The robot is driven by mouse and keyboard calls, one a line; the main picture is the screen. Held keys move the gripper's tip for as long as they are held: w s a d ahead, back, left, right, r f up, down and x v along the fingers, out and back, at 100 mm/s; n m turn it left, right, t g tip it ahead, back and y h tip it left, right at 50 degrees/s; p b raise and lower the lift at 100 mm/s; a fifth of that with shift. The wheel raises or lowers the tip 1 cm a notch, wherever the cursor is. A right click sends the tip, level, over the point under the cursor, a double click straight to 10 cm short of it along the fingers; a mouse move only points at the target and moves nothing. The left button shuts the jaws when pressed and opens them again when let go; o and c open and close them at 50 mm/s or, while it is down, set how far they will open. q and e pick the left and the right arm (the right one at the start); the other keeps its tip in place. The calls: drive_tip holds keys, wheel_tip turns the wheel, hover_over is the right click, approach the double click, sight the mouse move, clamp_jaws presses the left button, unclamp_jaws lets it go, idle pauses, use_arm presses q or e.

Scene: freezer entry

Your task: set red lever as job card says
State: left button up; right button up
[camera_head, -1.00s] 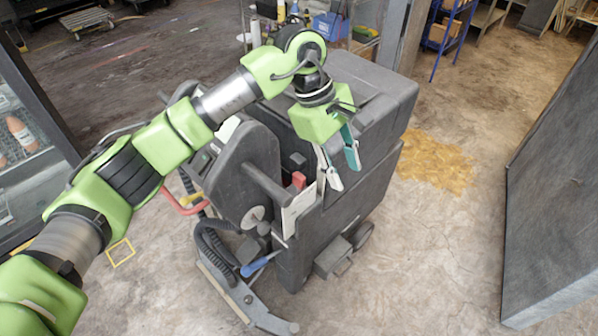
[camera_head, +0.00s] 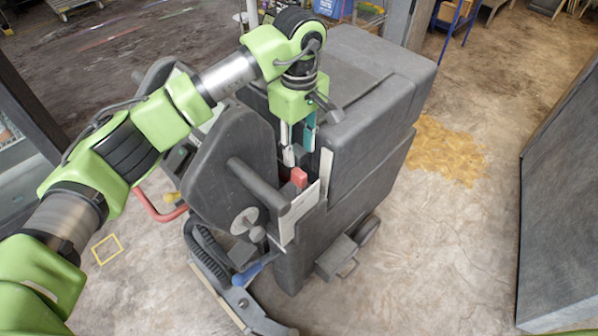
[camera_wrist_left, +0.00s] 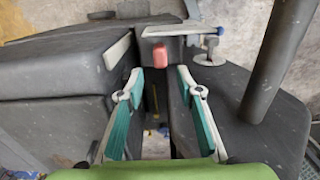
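The red lever (camera_head: 299,178) is a short red block in the slot at the back of a dark grey floor-cleaning machine (camera_head: 370,125). In the left wrist view the red lever (camera_wrist_left: 160,56) lies just beyond and between the fingertips. My left gripper (camera_head: 299,150) points down just behind and above the lever. Its white-tipped teal fingers (camera_wrist_left: 159,79) are open with nothing between them. They appear apart from the lever. A pale plate (camera_head: 297,215) stands beside the lever; I cannot read anything on it. I cannot identify a job card. My right gripper is not in view.
A thick grey bar (camera_head: 258,186) and a large rounded grey panel (camera_head: 225,160) stand left of the lever. A blue-handled lever (camera_head: 255,270) is lower down. A grey panel (camera_head: 560,200) stands at the right, with clear floor between it and the machine.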

sight(296, 175)
use_arm(q)
wheel_tip(296, 175, down, 10)
drive_tip(key=shift+r+p, duration=0.1)
drive_tip(key=shift+p, duration=0.9)
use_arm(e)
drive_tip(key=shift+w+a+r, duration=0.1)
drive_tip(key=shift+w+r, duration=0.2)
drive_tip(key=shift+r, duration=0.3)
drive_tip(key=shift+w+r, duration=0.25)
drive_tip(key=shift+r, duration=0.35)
use_arm(q)
drive_tip(key=shift+c, duration=0.3)
clamp_jaws()
drive_tip(key=shift+s+a+f+b, duration=0.3)
drive_tip(key=shift+a+b, duration=0.15)
drive_tip(key=shift+b, duration=0.3)
drive_tip(key=shift+r, duration=0.1)
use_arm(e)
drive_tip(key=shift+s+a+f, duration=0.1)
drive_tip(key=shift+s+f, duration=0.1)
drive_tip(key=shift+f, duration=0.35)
